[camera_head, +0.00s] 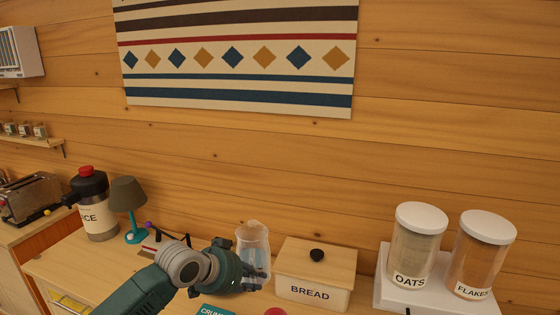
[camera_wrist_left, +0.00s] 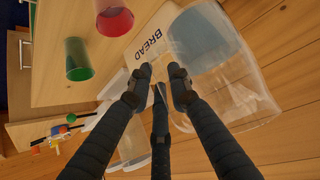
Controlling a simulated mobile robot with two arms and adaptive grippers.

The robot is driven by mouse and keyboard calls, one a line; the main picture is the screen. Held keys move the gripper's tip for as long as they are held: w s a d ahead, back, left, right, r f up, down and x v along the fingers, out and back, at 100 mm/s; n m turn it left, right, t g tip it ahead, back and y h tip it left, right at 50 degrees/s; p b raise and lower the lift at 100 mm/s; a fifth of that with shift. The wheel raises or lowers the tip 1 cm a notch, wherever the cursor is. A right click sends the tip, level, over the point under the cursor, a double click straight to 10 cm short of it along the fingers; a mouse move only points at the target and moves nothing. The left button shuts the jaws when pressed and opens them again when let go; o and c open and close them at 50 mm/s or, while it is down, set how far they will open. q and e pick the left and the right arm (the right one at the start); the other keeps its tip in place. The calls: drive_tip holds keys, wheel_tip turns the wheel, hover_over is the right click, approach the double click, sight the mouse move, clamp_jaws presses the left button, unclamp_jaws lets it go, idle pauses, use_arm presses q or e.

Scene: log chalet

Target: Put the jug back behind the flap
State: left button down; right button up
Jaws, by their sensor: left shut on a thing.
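The jug (camera_head: 253,240) is clear glass and stands out above the counter, left of the bread box in the head view. My left gripper (camera_head: 252,277) is shut on it and covers its lower part. In the left wrist view the jug (camera_wrist_left: 240,85) fills the upper right, and the fingertips (camera_wrist_left: 160,84) meet its near side. I cannot tell whether its base touches the counter. I cannot make out a flap in either view. My right gripper is not in view.
The bread box (camera_head: 315,274) with a black knob is close right of the jug. Oats (camera_head: 417,245) and flakes (camera_head: 480,255) jars stand further right. A lamp (camera_head: 128,205) and a rice dispenser (camera_head: 93,205) are left. Red (camera_wrist_left: 113,20) and green (camera_wrist_left: 78,60) cups are nearby.

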use_arm(q)
drive_tip(key=s+a+r+n+t+y+b, duration=0.1)
drive_tip(key=s+a+r+n+y+b, duration=0.2)
drive_tip(key=s, duration=0.5)
drive_tip(key=s+a+r+n+t+y+b, duration=0.1)
drive_tip(key=s+a+r+n+y+b, duration=0.2)
drive_tip(key=s+a+r+n+b, duration=0.2)
drive_tip(key=s+a+b, duration=0.2)
drive_tip(key=s+a, duration=0.1)
drive_tip(key=a, duration=0.1)
drive_tip(key=shift+s+a+r+b, duration=0.2)
drive_tip(key=shift+s+b, duration=0.05)
drive_tip(key=shift+b, duration=0.15)
drive_tip(key=shift+r, duration=0.1)
drive_tip(key=shift+w, duration=0.15)
